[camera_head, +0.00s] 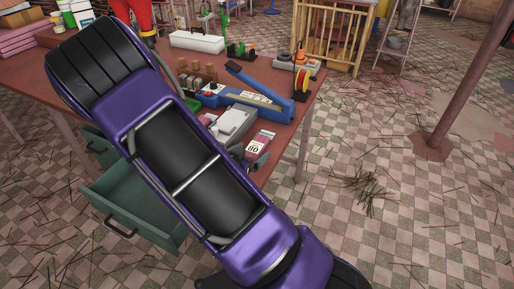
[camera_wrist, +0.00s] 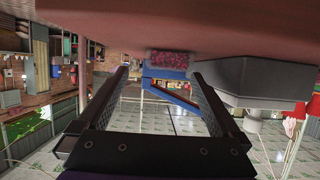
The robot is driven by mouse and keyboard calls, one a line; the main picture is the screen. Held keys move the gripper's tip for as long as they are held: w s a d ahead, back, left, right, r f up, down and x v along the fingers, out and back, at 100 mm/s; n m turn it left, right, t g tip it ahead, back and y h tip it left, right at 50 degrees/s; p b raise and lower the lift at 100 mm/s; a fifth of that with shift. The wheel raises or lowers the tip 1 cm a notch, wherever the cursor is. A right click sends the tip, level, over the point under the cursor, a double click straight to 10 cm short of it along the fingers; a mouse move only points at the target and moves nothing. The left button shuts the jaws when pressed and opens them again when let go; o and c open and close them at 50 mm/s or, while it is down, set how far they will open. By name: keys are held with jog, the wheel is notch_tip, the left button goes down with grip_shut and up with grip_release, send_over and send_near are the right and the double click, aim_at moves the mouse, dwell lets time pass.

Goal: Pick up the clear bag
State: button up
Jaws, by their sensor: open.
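A small packet with dark red contents and a white label marked 80 (camera_head: 257,146) lies on the red-brown table (camera_head: 316,98) near its front right edge. It looks like the clear bag, though its clear film is hard to make out. In the wrist view a dark red, speckled packet (camera_wrist: 172,66) shows ahead, between the fingertips and against the table surface. My gripper (camera_wrist: 162,78) is open, with nothing between its fingers. In the head view my purple and black arm hides most of the gripper; a dark finger part shows beside the packet.
A grey box-like device (camera_head: 232,122) stands beside the packet, and its tapered body is close to the right finger in the wrist view (camera_wrist: 255,82). A blue lever tool (camera_head: 255,97) lies behind. A green drawer (camera_head: 135,205) hangs open below the table.

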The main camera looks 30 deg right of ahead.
aim_at(257, 144)
jog(key=x, duration=0.5)
jog(key=shift+w, duration=0.5)
jog(key=shift+r, duration=0.1)
jog(key=shift+c, duration=0.2)
jog(key=c, duration=1.4)
